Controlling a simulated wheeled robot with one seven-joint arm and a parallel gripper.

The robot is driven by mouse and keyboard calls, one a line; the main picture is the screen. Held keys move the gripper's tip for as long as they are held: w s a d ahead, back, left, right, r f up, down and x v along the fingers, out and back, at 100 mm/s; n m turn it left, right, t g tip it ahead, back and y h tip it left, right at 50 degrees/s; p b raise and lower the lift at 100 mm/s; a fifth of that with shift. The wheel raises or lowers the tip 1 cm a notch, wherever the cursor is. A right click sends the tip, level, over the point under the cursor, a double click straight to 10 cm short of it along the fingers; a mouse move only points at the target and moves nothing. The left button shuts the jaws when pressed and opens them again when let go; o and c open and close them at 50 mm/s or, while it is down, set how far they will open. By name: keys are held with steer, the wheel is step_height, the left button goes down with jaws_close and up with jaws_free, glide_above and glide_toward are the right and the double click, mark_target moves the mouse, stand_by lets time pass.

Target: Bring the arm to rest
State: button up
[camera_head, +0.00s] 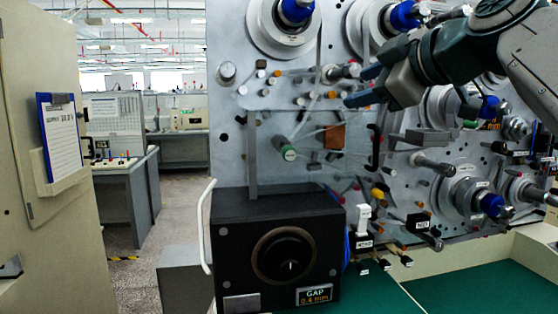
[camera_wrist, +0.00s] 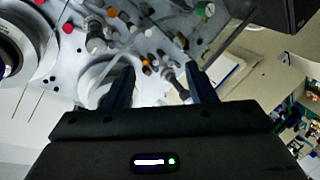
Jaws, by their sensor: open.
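My gripper (camera_head: 366,86) is raised in front of the upper middle of the grey winding panel (camera_head: 235,120) in the head view. Its two dark blue fingers point left and stand apart with nothing between them. The wrist view shows the same open fingers (camera_wrist: 161,88) with panel parts behind them. My arm comes in from the upper right. How far the fingers are from the panel's pegs, I cannot tell.
The panel carries several spindles with blue hubs (camera_head: 405,15), rollers and pegs. A black box with a dial (camera_head: 275,245) stands at lower middle, beside a green work surface (camera_head: 375,290). A cabinet with a clipboard (camera_head: 60,135) is at left. An aisle lies between cabinet and panel.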

steer(key=s+f+m+g+h, duration=0.35)
steer(key=f+m, duration=0.25)
steer(key=f, duration=1.2)
steer(key=s+f+m+g+h, duration=0.2)
steer(key=s+f+m+g, duration=0.3)
steer(key=f, duration=1.4)
steer(key=s+f+m+g+h, duration=0.1)
steer(key=s+f+m, duration=0.1)
steer(key=s+f, duration=0.2)
steer(key=s+f+m+g, duration=0.1)
steer(key=s+f, duration=0.3)
steer(key=f, duration=0.4)
steer(key=shift+d+f+m+h, duration=0.3)
steer(key=shift+d+m+h, duration=0.1)
steer(key=shift+m, duration=0.2)
